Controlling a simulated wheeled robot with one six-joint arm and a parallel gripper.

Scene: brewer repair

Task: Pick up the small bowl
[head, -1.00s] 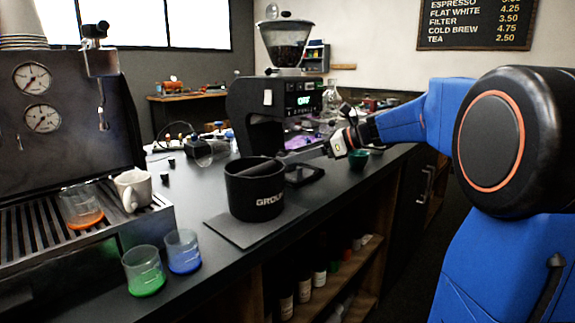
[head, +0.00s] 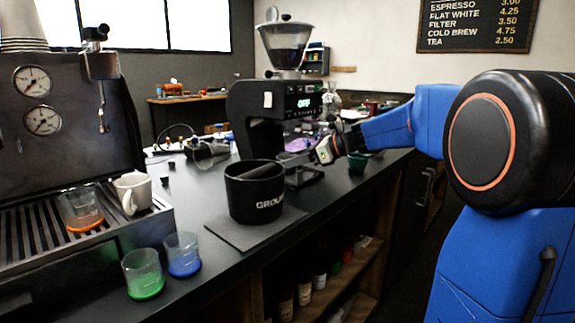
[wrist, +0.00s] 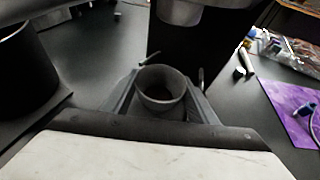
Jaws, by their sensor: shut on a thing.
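The small bowl (wrist: 161,92) is grey, round and open-topped. In the wrist view it sits upright between the two fingers of my gripper (wrist: 165,88), which are shut on it. In the head view my gripper (head: 314,156) is beside the front of the coffee grinder (head: 272,110), above the counter. The bowl is too small and dark to make out there. I cannot tell whether its base touches anything below.
A black knock box (head: 253,195) stands on a dark mat (head: 228,232) left of my gripper. A green bowl (head: 357,164) is to the right, near the counter edge. The grinder's overhanging body is close in front. A purple mat (wrist: 290,105) lies to the right in the wrist view.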

